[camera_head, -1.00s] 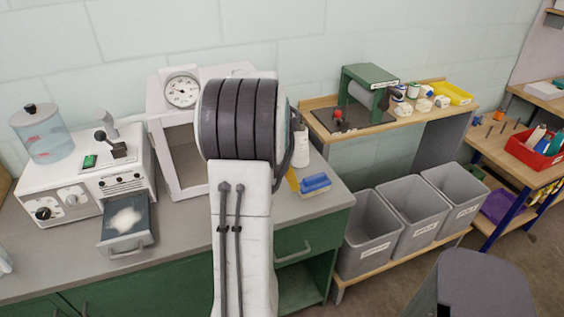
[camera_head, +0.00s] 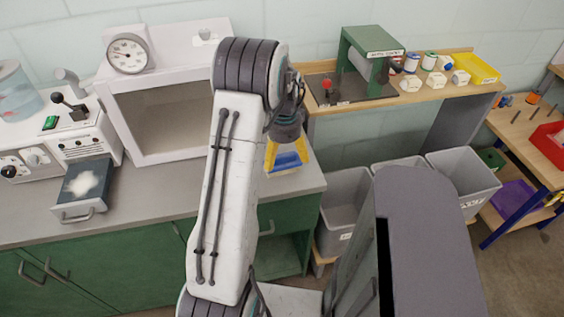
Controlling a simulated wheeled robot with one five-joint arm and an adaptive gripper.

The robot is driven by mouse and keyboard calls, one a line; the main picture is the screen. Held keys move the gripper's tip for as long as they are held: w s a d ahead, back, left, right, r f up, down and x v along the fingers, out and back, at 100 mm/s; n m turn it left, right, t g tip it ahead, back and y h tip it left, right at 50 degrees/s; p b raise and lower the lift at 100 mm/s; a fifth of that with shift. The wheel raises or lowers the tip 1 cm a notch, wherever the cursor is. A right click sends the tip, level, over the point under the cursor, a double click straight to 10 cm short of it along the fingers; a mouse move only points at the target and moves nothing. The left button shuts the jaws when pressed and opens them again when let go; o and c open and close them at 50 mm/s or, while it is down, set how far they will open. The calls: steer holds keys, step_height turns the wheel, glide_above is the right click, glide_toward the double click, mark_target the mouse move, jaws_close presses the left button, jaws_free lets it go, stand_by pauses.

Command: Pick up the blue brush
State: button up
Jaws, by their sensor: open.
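The blue brush (camera_head: 286,161) lies on the grey counter near its right end, beyond my arm. My gripper (camera_head: 287,156) points down over the brush with its yellow fingers apart. One finger shows at the brush's left and one at its right. The gripper is open. The fingers and wrist hide part of the brush, and I cannot tell whether the fingers touch it.
A white box with a dial (camera_head: 128,54) stands behind and left of my arm. An open drawer unit (camera_head: 84,190) with white powder is further left. Grey bins (camera_head: 343,205) stand right of the counter, below a wooden bench (camera_head: 432,94) with a green press.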

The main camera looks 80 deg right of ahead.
mark_target(285, 163)
steer(key=shift+s+f+p, duration=0.2)
steer(key=shift+f+p, duration=0.1)
steer(key=shift+f, duration=2.05)
steer(key=shift+c, duration=0.2)
steer(key=c, duration=1.3)
steer(key=shift+r, duration=0.2)
step_height(285, 163, up, 4)
steer(key=shift+d+f+b, duration=0.1)
steer(key=shift+b, duration=0.2)
steer(key=s+a+r, duration=0.2)
steer(key=a, duration=0.1)
steer(key=s+a+r+b, duration=0.1)
steer(key=s+a+r, duration=0.1)
steer(key=a, duration=0.1)
steer(key=s+a+r, duration=0.2)
steer(key=a+r, duration=0.1)
steer(key=a, duration=0.1)
steer(key=shift+s+b, duration=0.2)
steer(key=shift+b, duration=0.2)
